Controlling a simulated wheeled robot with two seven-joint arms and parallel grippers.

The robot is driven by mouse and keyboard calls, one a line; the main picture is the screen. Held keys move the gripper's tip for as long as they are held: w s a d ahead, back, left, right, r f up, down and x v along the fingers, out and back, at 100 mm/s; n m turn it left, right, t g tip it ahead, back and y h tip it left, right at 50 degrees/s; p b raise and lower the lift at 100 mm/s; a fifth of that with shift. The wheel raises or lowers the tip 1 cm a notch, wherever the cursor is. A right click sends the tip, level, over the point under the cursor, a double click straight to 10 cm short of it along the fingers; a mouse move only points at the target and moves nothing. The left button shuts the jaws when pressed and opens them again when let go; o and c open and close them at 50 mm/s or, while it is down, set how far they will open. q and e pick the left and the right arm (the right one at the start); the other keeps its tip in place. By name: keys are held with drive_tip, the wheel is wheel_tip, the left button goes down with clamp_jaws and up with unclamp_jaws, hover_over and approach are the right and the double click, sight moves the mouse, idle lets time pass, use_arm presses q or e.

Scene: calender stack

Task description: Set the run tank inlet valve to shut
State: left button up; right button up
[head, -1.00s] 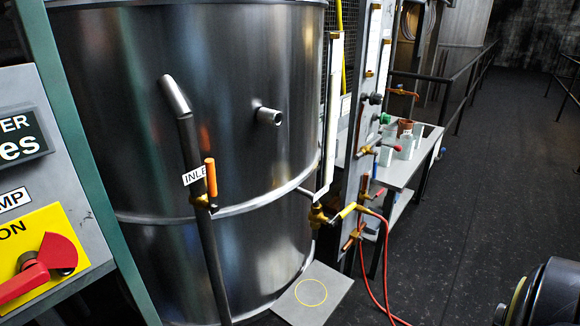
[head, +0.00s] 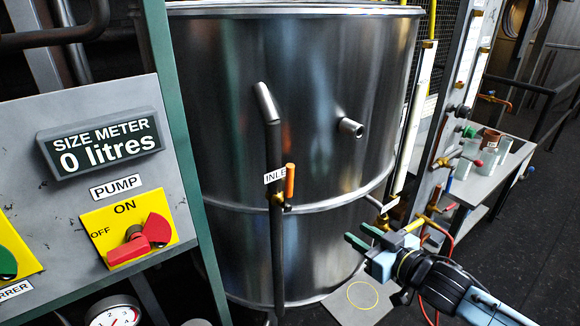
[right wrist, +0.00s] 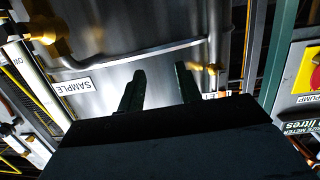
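The inlet valve has an orange handle (head: 290,180) and a small brass body (head: 278,198) on a dark vertical pipe in front of the steel run tank (head: 225,120). The handle points up, roughly along the pipe. A partly hidden white label beside it reads "INLE". My right gripper (head: 358,236) is to the right of and below the handle, apart from it, with its fingers spread and empty. In the right wrist view the spread fingers (right wrist: 159,88) point toward the tank, with a brass fitting (right wrist: 212,69) near the right finger. My left gripper is not in view.
A panel on the left has a size meter (head: 100,143) reading 0 litres and a red pump knob (head: 135,243). A short outlet stub (head: 350,128) juts from the tank. Sample piping with brass valves and a "SAMPLE" label (right wrist: 74,87) is near my right gripper.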

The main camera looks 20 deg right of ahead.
drive_tip(key=s+a+r+n+y, duration=0.1)
drive_tip(key=s+a+r+y, duration=0.1)
drive_tip(key=a+r, duration=0.35)
drive_tip(key=s+a+r+n+y, duration=0.2)
drive_tip(key=r+y, duration=0.1)
drive_tip(key=r, duration=0.6)
drive_tip(key=p, duration=0.3)
hover_over(290, 199)
drive_tip(key=shift+w+f, duration=0.15)
drive_tip(key=shift+f, duration=0.15)
clamp_jaws()
